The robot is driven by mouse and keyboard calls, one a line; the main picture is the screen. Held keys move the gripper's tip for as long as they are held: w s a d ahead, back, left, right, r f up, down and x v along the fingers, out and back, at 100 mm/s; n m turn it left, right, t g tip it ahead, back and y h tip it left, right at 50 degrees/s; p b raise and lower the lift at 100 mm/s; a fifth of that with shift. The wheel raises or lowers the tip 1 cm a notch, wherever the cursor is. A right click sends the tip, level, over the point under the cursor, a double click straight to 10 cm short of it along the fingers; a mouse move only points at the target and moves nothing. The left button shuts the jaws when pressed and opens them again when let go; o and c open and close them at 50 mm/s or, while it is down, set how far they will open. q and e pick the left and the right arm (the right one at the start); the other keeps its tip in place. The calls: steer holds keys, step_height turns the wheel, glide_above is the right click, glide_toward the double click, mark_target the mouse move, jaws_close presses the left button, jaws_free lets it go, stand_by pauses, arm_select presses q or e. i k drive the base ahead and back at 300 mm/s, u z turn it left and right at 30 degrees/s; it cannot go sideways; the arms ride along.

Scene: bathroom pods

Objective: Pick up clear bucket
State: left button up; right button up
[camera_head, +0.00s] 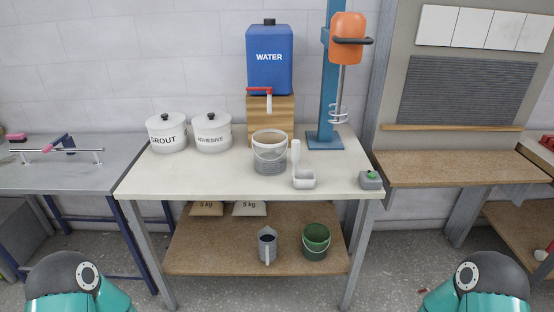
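A clear bucket (270,156) with a whitish rim and a thin wire handle stands upright on the white table (190,180). It is right of the middle, in front of the wooden block under the blue water container (269,62). Nothing holds it. My two teal and black arms show only at the bottom left and bottom right corners, well apart from the bucket. Neither gripper's fingers are in view.
A white scoop (303,178) stands close right of the bucket, with a small grey box (370,180) farther right. The mixer stand (326,139) and the grout (166,136) and adhesive (212,133) tins are behind. The table's front left is clear.

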mark_target(270, 147)
steer(key=u, duration=0.1)
steer(key=i, duration=0.95)
steer(key=z, duration=0.05)
